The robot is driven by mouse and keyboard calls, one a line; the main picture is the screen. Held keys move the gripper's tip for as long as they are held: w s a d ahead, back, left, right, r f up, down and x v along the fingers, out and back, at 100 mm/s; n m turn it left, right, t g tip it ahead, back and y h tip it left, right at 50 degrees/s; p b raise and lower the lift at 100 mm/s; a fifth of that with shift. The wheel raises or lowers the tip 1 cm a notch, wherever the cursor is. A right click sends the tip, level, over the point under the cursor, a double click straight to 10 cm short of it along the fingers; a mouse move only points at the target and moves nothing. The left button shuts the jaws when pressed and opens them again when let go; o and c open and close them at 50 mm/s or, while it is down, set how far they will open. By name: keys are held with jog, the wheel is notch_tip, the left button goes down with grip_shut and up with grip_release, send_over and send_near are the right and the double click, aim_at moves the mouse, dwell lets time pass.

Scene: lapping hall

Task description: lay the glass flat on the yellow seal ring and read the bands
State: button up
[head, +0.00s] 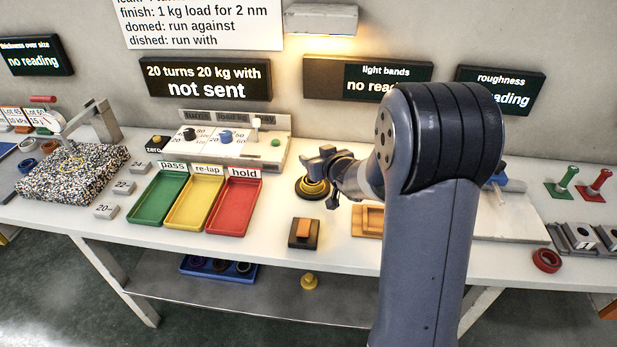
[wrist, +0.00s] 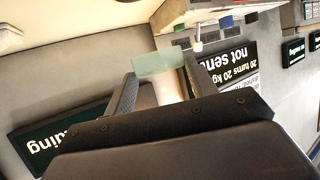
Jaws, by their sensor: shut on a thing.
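My gripper (wrist: 160,74) is shut on the glass (wrist: 158,62), a pale green, see-through flat piece held between the two fingertips in the wrist view. In the head view my gripper (head: 329,176) is over the bench, left of my arm's big joint, and the glass cannot be made out there. A yellow ring (head: 314,188), apparently the seal ring, sits on a dark round base just at my gripper, partly hidden by it. I cannot tell whether the glass touches it. The light bands display (head: 372,86) says "no reading", partly covered by my arm.
Green, yellow and red trays (head: 231,209) stand left of the ring. A dark block with an orange top (head: 304,232) and a wooden holder (head: 367,221) are in front. A lit lamp (head: 320,20) hangs above. A red ring (head: 546,260) lies at the right.

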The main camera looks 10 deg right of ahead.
aim_at(317, 186)
jog(key=shift+f+b, duration=0.55)
jog(key=shift+f, duration=2.75)
jog(key=shift+f, duration=0.1)
jog(key=shift+f, duration=0.15)
jog(key=o, duration=1)
jog(key=shift+r, duration=0.3)
jog(key=v, duration=1.2)
jog(key=shift+f, duration=0.1)
